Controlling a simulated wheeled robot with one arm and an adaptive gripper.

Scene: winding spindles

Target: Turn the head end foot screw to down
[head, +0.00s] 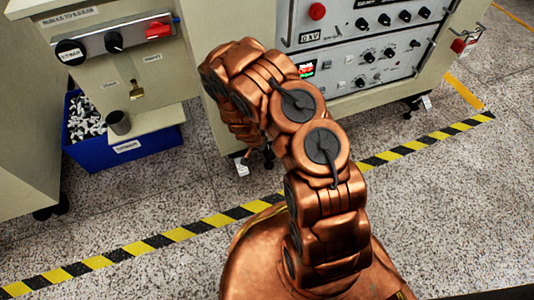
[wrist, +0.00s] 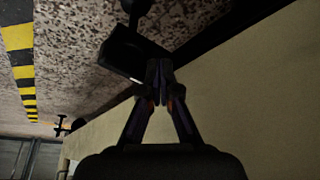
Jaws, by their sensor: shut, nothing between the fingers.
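In the wrist view my gripper (wrist: 160,72) is shut and empty, its fingertips together. A dark foot screw (wrist: 138,8) with a black tag-like block (wrist: 124,50) is just beyond and left of the tips, under the cabinet edge. I cannot tell whether the tips touch the block. In the head view my copper arm bends down to the cabinet's lower front and hides the gripper. A small white tag (head: 242,167) shows below the arm there. Another foot (head: 411,106) with a white tag (head: 427,102) stands further right. No tag is readable.
The cream cabinet (head: 455,60) carries a grey panel of knobs and a red button. Yellow-black tape (head: 185,232) crosses the open speckled floor.

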